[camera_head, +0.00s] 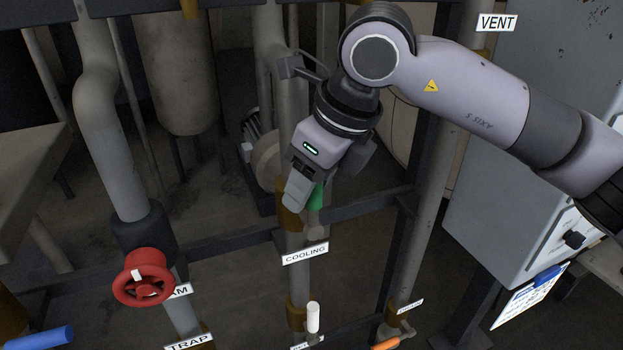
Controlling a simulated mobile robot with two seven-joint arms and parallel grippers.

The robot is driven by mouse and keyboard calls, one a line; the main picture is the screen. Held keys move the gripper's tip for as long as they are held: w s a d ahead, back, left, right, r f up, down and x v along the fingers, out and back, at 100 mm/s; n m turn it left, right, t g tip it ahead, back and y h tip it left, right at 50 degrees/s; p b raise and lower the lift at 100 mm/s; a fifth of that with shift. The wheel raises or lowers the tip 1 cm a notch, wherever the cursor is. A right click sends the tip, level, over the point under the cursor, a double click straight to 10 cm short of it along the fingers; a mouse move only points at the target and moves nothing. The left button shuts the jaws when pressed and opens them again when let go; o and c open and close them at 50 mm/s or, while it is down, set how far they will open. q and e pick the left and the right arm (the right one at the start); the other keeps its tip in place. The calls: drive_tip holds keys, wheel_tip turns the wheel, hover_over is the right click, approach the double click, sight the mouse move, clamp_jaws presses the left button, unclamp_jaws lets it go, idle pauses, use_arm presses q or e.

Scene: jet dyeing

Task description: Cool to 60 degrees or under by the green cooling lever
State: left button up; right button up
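The green cooling lever (317,196) is on a vertical pipe near the middle of the view, above a plate marked COOLING (305,253). My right gripper (300,192) points down at the lever, and its grey finger covers part of the green handle. The handle shows just to the right of the finger. Whether the fingers are closed around the handle or only beside it is hidden. My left gripper is not in view. No temperature reading can be made out.
A red handwheel (143,277) is at lower left. A white lever (313,317), an orange lever (386,343) and a blue handle (38,338) are along the bottom. A grey cabinet (520,160) stands right. Pipes and a dark crossbar (365,206) surround the lever.

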drive_tip(key=b+v, duration=0.1)
drive_tip(key=v, duration=0.6)
idle(7.3)
